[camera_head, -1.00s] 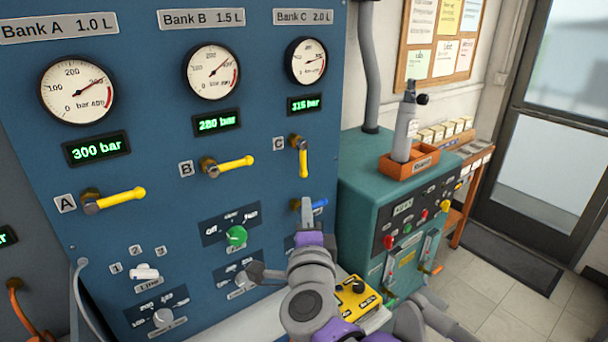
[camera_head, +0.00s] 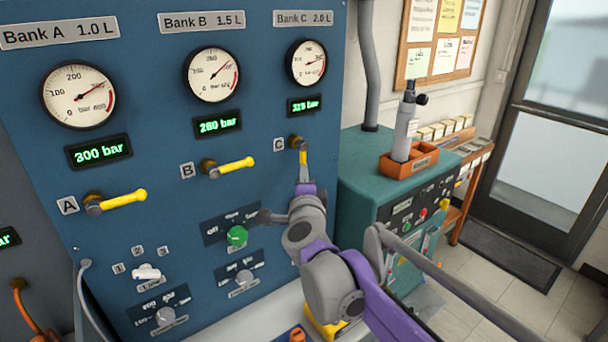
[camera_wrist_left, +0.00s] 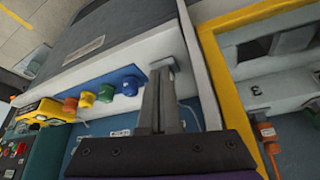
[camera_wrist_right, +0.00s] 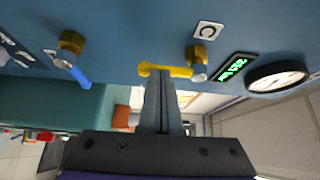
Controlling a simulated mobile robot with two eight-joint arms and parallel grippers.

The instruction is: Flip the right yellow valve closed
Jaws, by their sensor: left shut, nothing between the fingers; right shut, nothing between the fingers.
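The right yellow valve is the Bank C valve. Its yellow handle (camera_head: 302,158) hangs straight down from the brass fitting in the head view, and my right fingers partly cover it. In the right wrist view the handle (camera_wrist_right: 182,72) lies across the fingertips, with its round end to the left and the pivot to the right. My right gripper (camera_wrist_right: 161,75) is shut with nothing in it, in front of or against the handle; contact is unclear. My left gripper (camera_wrist_left: 161,72) is shut and empty, seen only in its own wrist view near several coloured knobs.
Yellow handles A (camera_head: 122,199) and B (camera_head: 232,166) point right. A blue-handled valve (camera_wrist_right: 75,70) is near the C valve. The green knob (camera_head: 237,235) sits left of my right arm. A teal cabinet (camera_head: 365,170) stands right of the panel.

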